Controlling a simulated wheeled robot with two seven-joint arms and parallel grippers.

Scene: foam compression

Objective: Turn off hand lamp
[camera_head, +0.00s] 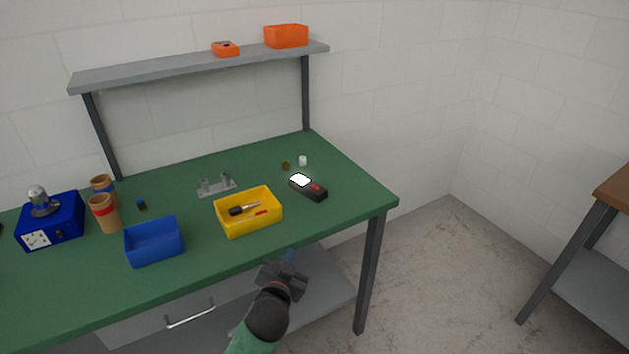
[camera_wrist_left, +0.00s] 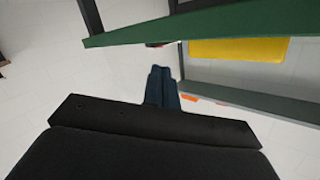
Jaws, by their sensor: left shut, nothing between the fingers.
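The hand lamp (camera_head: 308,187) lies on the green table near its right end. It is a dark body with a red spot on it, and its white face at the left end is glowing bright. My left gripper (camera_head: 290,256) is in front of the table's front edge, nearer to me than the lamp and apart from it. Its fingers (camera_wrist_left: 162,88) are shut together and empty in the left wrist view. A small dark and red piece (camera_wrist_left: 157,44) shows at the table edge there, too little to identify. My right gripper is not in view.
A yellow bin (camera_head: 248,228) with tools stands left of the lamp on the green table (camera_head: 330,220). A small white item (camera_head: 303,160) and a brownish one (camera_head: 286,165) lie behind the lamp. A blue bin (camera_head: 154,255) stands further left. A grey shelf (camera_head: 180,68) runs above.

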